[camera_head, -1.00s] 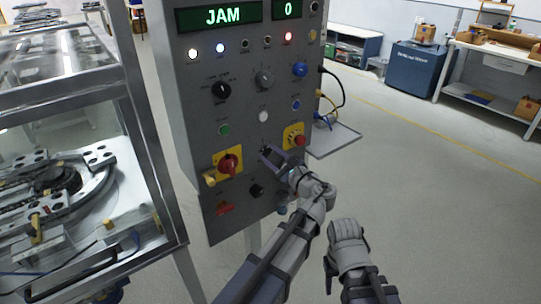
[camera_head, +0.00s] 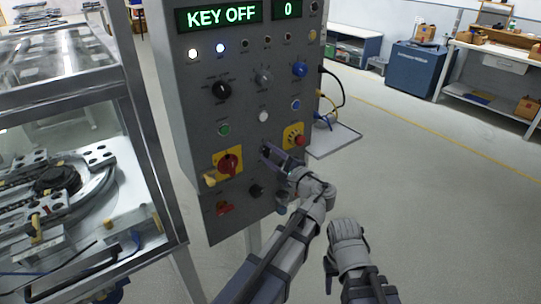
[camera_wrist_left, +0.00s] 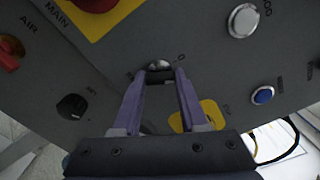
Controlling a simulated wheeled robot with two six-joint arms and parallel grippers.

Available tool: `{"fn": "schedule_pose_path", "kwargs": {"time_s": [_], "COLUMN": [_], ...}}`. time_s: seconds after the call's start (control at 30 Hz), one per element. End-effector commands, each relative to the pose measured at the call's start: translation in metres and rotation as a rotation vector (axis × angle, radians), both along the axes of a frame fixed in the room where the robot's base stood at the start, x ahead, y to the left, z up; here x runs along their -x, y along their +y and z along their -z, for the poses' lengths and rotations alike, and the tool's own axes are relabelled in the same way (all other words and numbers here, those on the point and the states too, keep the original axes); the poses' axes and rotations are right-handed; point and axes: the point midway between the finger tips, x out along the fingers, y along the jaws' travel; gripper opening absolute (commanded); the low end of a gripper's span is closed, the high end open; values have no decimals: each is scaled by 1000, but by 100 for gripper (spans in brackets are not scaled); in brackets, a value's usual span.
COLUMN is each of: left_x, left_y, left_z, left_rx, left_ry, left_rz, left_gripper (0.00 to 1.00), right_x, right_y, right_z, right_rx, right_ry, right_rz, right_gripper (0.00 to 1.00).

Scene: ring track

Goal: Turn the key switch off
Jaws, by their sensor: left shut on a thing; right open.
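The key switch (camera_wrist_left: 159,65) is a small metal lock on the grey control panel (camera_head: 184,120), with printed marks around it. My left gripper (camera_wrist_left: 161,76) is shut on the key switch, its two purple fingers closing in on it from below in the left wrist view. In the head view the left gripper (camera_head: 268,153) reaches the panel's lower middle and mostly hides the switch. The panel display (camera_head: 221,16) reads KEY OFF, and the counter beside it (camera_head: 288,9) reads 0. My right gripper (camera_head: 329,274) is open and away from the panel, low in the head view.
A red main knob on a yellow plate (camera_head: 228,163) is left of the switch; a red button on yellow (camera_head: 297,138) is right. A black knob (camera_head: 256,191) sits just below. A glass-sided machine (camera_head: 70,110) stands left. The floor at right is clear.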

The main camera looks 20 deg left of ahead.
Motion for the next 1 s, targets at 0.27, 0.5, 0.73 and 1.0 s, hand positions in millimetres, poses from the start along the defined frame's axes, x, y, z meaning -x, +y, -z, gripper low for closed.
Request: {"fn": "schedule_pose_path", "kwargs": {"time_s": [0.27, 0.5, 0.73, 1.0], "left_x": [1, 1, 1, 1], "left_y": [0, 0, 0, 0], "left_z": [1, 1, 1, 1], "left_rx": [148, 241, 294, 315], "left_ry": [-187, -306, -373, -400], "left_rz": [-1, -1, -1, -1], "left_gripper": [0, 0, 0, 0], "right_x": [0, 0, 0, 0], "right_y": [0, 0, 0, 0], "right_z": [0, 0, 0, 0], "right_rx": [0, 0, 0, 0], "right_ry": [0, 0, 0, 0], "right_rz": [0, 0, 0, 0], "right_gripper": [50, 50, 50, 50]}}
